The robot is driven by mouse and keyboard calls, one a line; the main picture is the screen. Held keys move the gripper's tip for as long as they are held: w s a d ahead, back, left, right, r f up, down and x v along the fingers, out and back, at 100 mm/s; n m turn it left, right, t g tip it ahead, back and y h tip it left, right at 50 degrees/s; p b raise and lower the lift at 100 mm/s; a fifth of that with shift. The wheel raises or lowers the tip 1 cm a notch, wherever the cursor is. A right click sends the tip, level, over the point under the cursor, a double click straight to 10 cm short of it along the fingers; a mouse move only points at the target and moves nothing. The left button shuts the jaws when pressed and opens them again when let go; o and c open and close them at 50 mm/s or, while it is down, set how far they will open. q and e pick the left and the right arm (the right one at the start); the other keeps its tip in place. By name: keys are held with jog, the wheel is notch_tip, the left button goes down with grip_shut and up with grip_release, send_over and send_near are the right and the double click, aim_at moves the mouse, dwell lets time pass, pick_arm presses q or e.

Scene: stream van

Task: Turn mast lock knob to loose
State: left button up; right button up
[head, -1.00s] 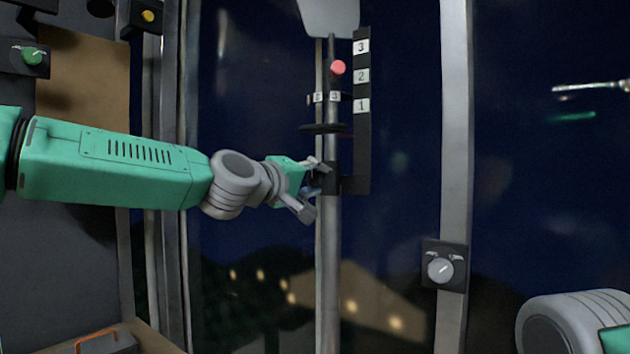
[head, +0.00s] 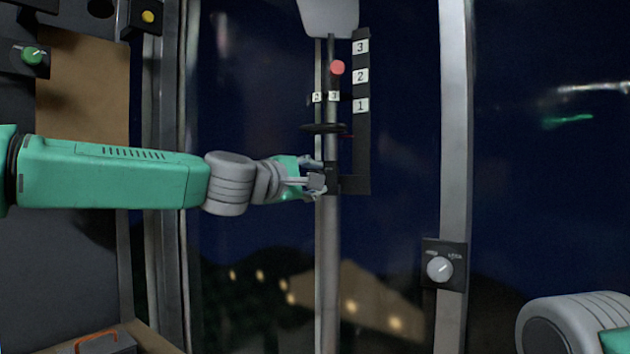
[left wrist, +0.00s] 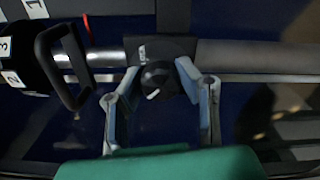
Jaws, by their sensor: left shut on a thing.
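The mast lock knob (left wrist: 157,80) is a dark round knob with a white pointer mark, on a black block (head: 332,178) around the grey mast (head: 329,260). In the left wrist view it sits between my finger pads, with small, unreadable pale lettering beside it. My left gripper (head: 318,180) is shut on the knob, reaching it from the left. It also shows in the left wrist view (left wrist: 160,77). In the head view my fingers hide the knob. My right gripper is out of view; only part of that arm shows at the lower right.
Above the block are a black crank-like handle (head: 322,128), a red ball (head: 337,67) and a scale (head: 361,120) marked 1 to 3. A white dial (head: 440,269) sits on the right post, a green knob (head: 33,56) at the left.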

pick_arm(q)
jog(key=shift+w+a+f, duration=0.1)
jog(key=shift+f, duration=0.05)
jog(key=o, duration=1)
jog(key=shift+o, duration=0.8)
jog(key=shift+w, duration=0.2)
jog(key=shift+s, duration=0.1)
jog(key=shift+s, duration=0.2)
jog(key=v, duration=1.1)
jog(key=shift+a, duration=0.35)
jog(key=shift+f, duration=0.15)
